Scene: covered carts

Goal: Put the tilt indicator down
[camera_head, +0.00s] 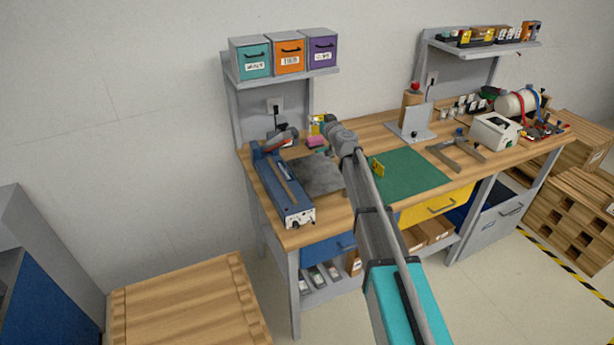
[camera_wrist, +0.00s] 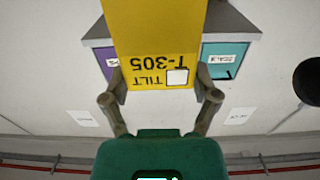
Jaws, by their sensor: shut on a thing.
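The tilt indicator (camera_wrist: 155,40) is a yellow block with an upside-down label "TILT T-305" and a small white square. My gripper (camera_wrist: 160,82) has its two fingers on either side of it and is shut on it. In the head view my gripper (camera_head: 328,125) reaches over the back left of the workbench (camera_head: 340,133). A yellow piece of the indicator shows beside it; the rest is hidden by my arm. From the head view I cannot tell how high it is above the bench top.
Teal, orange and purple bins (camera_head: 287,54) stand on the shelf above.

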